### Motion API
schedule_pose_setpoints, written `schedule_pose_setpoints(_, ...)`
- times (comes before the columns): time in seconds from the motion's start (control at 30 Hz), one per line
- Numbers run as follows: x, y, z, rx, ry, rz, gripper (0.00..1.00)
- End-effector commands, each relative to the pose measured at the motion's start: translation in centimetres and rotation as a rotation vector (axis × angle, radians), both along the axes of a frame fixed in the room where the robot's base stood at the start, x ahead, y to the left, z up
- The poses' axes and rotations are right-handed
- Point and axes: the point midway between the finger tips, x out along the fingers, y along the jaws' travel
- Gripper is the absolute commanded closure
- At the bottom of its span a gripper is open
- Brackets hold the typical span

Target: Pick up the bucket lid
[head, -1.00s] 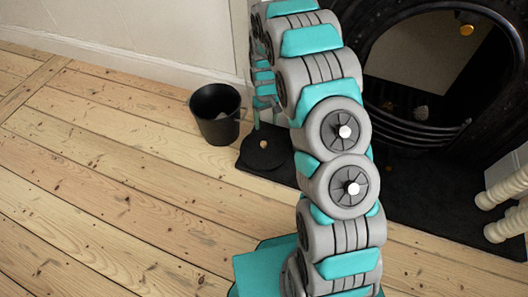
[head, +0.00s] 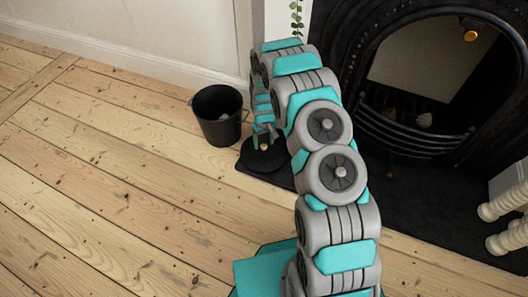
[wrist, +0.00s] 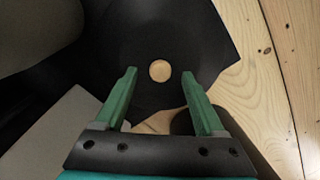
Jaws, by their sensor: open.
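The bucket lid (head: 256,163) is a flat black disc with a small pale wooden knob (head: 264,147), lying at the left corner of the dark hearth. My gripper (head: 265,137) is just above the lid, partly hidden by my arm. In the wrist view, my gripper (wrist: 159,73) is open and points at the lid (wrist: 158,38). The round knob (wrist: 160,70) appears between the two green fingertips, with a gap on each side. I cannot tell how far above the knob the fingertips are.
A black bucket (head: 217,117) stands on the floorboards just left of the lid. The dark hearth (head: 430,215) and black fireplace (head: 365,85) are to the right. A pale wall (head: 140,45) runs behind. The floorboards (head: 110,190) at the left are clear.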

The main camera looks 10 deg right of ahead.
Motion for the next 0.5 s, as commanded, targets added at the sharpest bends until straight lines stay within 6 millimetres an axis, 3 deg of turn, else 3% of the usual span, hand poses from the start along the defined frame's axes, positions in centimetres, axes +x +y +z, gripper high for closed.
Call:
schedule_pose_setpoints(0.1, -0.15, 0.02, -1.41, 0.000, 0.004, 0.000, 0.29)
schedule_pose_setpoints(0.33, -0.12, 0.02, -1.55, 0.000, 0.003, 0.001, 0.29)
schedule_pose_setpoints(0.5, -0.11, 0.02, -1.53, 0.000, 0.003, 0.001, 0.47)
